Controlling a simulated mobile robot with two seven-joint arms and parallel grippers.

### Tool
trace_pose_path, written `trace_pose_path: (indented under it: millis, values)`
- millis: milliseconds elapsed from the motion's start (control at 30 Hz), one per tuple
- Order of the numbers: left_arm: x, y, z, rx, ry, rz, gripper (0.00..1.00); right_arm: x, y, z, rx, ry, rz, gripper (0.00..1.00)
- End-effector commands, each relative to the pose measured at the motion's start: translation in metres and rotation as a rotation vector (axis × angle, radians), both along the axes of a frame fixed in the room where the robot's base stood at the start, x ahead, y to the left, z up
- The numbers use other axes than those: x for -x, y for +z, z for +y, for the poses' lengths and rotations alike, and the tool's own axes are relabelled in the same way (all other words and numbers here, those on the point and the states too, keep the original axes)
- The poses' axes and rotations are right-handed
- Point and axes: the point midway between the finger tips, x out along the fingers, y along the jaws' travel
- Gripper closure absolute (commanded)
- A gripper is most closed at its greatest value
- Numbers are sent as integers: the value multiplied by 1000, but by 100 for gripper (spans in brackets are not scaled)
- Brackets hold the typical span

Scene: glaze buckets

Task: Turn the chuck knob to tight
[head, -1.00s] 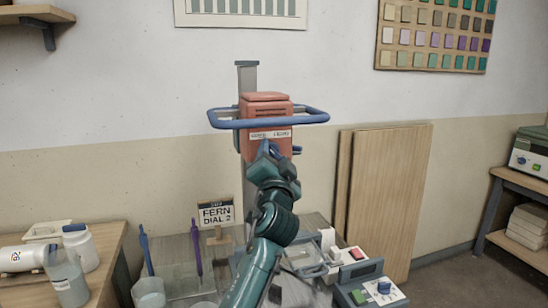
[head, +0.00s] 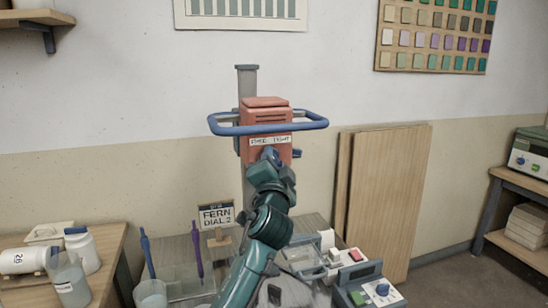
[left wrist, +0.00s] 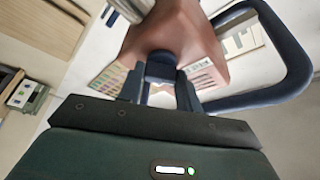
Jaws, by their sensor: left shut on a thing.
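The red mixer head (head: 266,118) sits on a grey upright column (head: 247,80), with a blue ring handle (head: 312,122) around it. A white label (head: 270,141) on its front seems to read FREE and TIGHT. My left gripper (head: 270,156) is at the front of the head just below the label, and hides most of the knob there. In the left wrist view the two fingers are shut on the dark blue chuck knob (left wrist: 160,68), one on each side. Its exact turn cannot be told. My right gripper is not in view.
A sign (head: 216,215) reading FERN DIAL 2 stands behind my left arm. Beakers and purple and blue stirrers stand to the left, and a control box (head: 382,289) with a blue dial stands to the right. Wooden boards (head: 385,190) lean on the wall.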

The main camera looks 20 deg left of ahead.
Motion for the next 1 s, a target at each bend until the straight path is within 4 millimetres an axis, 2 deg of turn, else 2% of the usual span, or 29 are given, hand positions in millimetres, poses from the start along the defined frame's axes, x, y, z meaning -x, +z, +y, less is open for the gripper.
trace_pose_path:
  millis: [1000]
  values:
    - [0, 7, 2, -795, 4, 534, 88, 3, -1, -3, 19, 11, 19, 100]
